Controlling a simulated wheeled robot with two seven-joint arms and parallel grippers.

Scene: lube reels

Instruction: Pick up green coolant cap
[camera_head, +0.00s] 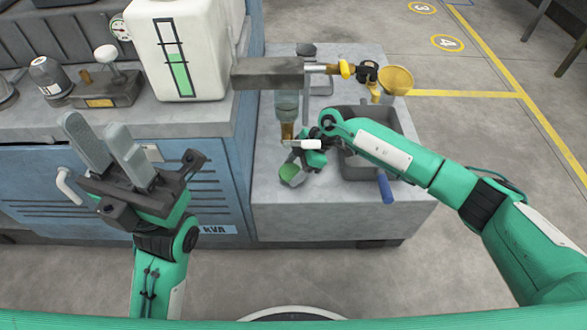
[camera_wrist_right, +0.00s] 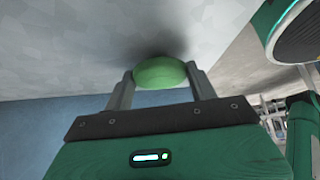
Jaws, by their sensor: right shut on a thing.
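The green coolant cap (camera_wrist_right: 160,74) sits between the two fingers of my right gripper (camera_wrist_right: 158,85) in the right wrist view, with a finger touching each side. In the head view the green cap (camera_head: 290,171) shows at the front left of the grey side table, below my right gripper (camera_head: 293,168), whose fingers are partly hidden by the wrist. I cannot tell whether the cap touches the table top. My left gripper (camera_head: 105,148) is open and empty, fingers pointing up, in front of the blue cabinet.
A white tank (camera_head: 190,45) with a green level gauge stands on the cabinet. Its grey block and yellow valve (camera_head: 345,69) overhang the table.

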